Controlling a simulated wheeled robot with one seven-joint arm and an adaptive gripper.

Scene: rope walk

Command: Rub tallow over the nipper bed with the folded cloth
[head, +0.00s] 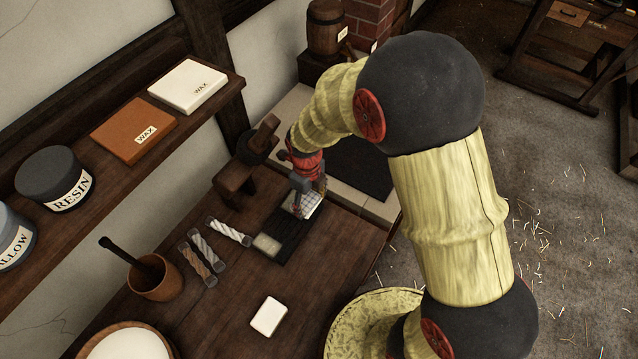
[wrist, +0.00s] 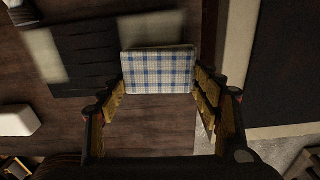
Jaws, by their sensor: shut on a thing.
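The folded cloth, blue and white checked, (wrist: 158,72) is between my gripper's fingers (wrist: 160,88) in the wrist view. My gripper (head: 303,200) is shut on it. In the head view the cloth (head: 313,206) shows pale under the fingers, partly hidden by them. The nipper bed (head: 289,232) is a dark, ribbed slab on the bench with a pale block at its near left end. It also shows in the wrist view (wrist: 85,48). The cloth is at the bed's far right end, overlapping it in view; I cannot tell if it touches. A jar whose label reads "LLOW" (head: 14,238) stands on the shelf.
Several rope samples (head: 203,256) lie left of the bed. A brown pot with a dark handle (head: 155,280), a white block (head: 268,315) and a bowl of pale stuff (head: 125,345) are on the bench (head: 215,315). A wooden stand (head: 236,188) is close behind. The bench's right front is clear.

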